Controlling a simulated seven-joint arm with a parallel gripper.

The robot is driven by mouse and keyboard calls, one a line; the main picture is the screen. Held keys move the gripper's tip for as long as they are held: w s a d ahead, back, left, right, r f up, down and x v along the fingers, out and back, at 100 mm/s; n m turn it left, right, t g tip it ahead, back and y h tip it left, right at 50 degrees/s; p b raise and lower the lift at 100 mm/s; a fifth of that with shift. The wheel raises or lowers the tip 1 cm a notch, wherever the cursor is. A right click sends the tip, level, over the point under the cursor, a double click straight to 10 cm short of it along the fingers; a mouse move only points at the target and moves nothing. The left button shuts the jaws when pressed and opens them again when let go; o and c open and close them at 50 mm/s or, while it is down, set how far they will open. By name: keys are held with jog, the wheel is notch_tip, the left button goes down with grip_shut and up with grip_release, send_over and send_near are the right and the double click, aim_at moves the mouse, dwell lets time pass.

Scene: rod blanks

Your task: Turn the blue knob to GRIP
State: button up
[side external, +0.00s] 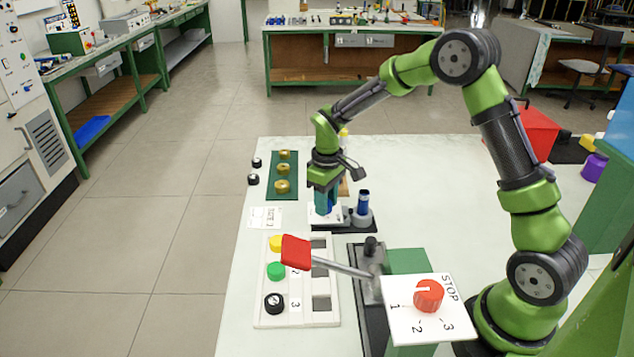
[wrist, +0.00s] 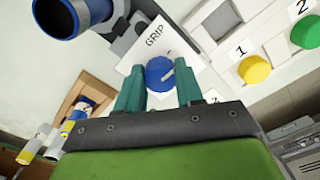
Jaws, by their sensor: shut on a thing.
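The blue knob (wrist: 160,74) sits on a white plate (wrist: 145,53) with the word GRIP printed on it. In the wrist view the knob is between the two teal fingers of my gripper (wrist: 160,92), which is shut on it. A pale pointer mark on the knob slants to the upper right, while GRIP lies above the knob. Any other label on the plate is hidden. In the side view my gripper (side external: 326,205) points down over the plate, and the fingers mostly hide the knob.
A dark blue cylinder in a grey holder (side external: 362,215) stands close to the right of my gripper. A button panel (side external: 297,308), a red-handled lever (side external: 297,250) and a red STOP knob (side external: 429,295) are nearer the camera. A green board with brass pieces (side external: 283,187) lies to the left.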

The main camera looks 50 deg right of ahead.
jog(key=shift+n, duration=1.6)
jog(key=o, duration=1)
jog(key=shift+o, duration=0.2)
jog(key=shift+r, duration=0.1)
notch_tip(320, 180, up, 17)
